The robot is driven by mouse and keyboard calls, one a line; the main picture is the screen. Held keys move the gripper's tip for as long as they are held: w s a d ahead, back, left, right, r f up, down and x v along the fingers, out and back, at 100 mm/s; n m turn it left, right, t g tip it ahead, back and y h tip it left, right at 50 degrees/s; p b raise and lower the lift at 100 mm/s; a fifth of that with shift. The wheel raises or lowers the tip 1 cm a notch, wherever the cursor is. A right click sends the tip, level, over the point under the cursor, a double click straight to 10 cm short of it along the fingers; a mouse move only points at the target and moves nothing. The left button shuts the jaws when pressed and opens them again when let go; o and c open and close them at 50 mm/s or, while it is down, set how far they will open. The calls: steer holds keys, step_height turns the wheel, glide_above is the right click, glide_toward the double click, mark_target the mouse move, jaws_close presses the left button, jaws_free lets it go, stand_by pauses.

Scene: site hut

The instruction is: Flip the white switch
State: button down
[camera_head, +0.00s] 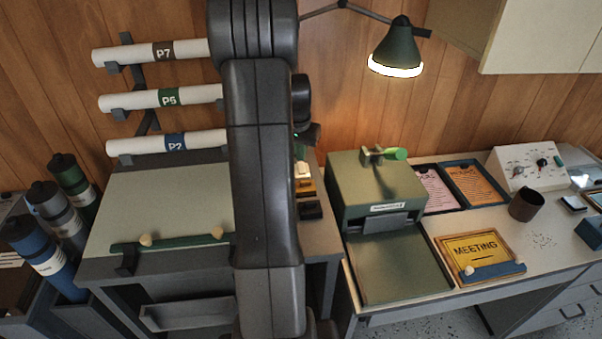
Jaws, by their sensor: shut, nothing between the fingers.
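A small white block-like piece (303,169) shows beside my arm, on a yellow-brown base (306,188); I cannot tell whether it is a switch. A white control box (512,157) at the back right of the desk carries small dial-like or switch-like controls, too small to tell apart for sure. My arm crosses the middle of the view and hides much behind it. The end of my arm with my gripper (312,136) shows partly at its right edge, above the white piece. My gripper is shut and empty; its fingertips are not clear.
A green box-shaped machine (377,186) with a lever stands right of my arm. A lamp (397,50) hangs above it. A dark mug (527,204) and a MEETING sign (473,248) stand on the desk. Paper rolls (160,102) hang on the left wall rack.

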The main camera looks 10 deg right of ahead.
steer(key=shift+f+b, duration=0.65)
steer(key=shift+f, duration=0.35)
steer(key=shift+s+r, duration=0.1)
stand_by(0.3)
steer(key=shift+r+p, duration=2.45)
steer(key=shift+r, duration=1)
steer(key=shift+r, duration=0.1)
